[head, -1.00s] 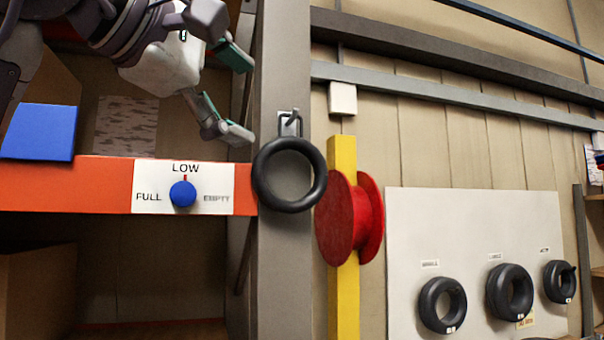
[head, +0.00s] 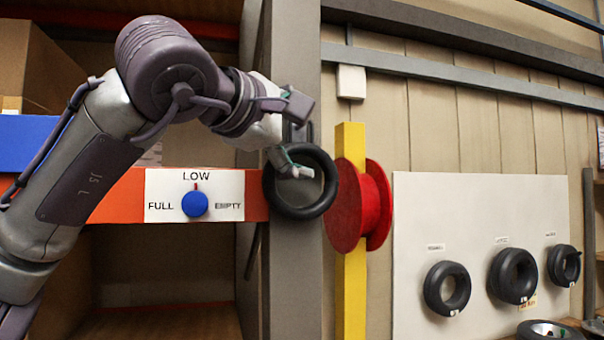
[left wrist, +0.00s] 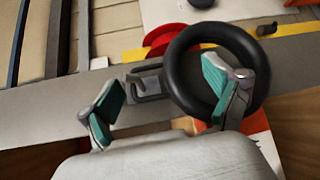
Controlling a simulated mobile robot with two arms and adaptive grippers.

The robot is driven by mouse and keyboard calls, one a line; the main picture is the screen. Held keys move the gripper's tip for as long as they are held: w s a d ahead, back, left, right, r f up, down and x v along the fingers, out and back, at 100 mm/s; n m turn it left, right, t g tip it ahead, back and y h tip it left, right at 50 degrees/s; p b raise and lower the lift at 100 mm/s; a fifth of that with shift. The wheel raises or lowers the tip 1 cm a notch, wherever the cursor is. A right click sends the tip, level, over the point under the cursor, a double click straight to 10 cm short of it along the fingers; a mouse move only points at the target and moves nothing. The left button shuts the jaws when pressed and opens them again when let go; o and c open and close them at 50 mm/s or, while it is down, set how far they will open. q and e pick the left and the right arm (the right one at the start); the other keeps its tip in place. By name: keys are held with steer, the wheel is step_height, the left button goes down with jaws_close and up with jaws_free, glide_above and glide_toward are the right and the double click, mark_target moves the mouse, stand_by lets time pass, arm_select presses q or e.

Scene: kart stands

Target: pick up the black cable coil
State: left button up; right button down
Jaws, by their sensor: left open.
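A black cable coil (head: 301,211) hangs as an upright ring on a metal hook on the grey post. It also shows in the left wrist view (left wrist: 258,76). My left gripper (head: 303,140) is open at the coil's upper part, with one finger above and one across the ring. In the left wrist view my left gripper (left wrist: 165,92) has one finger overlapping the ring and its hole, and the other on the far side of the hook (left wrist: 147,84). I cannot tell whether the finger touches the coil. My right gripper is not in view.
A red reel (head: 346,205) on a yellow post (head: 352,290) stands close right of the coil. A white panel (head: 420,225) farther right bears several black rings. An orange beam with a blue knob (head: 194,204) lies to the left. A grey post (head: 292,275) stands behind the coil.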

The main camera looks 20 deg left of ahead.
arm_select(q)
steer(key=shift+s, duration=0.2)
steer(key=c, duration=0.5)
jaws_close()
steer(key=shift+r, duration=0.15)
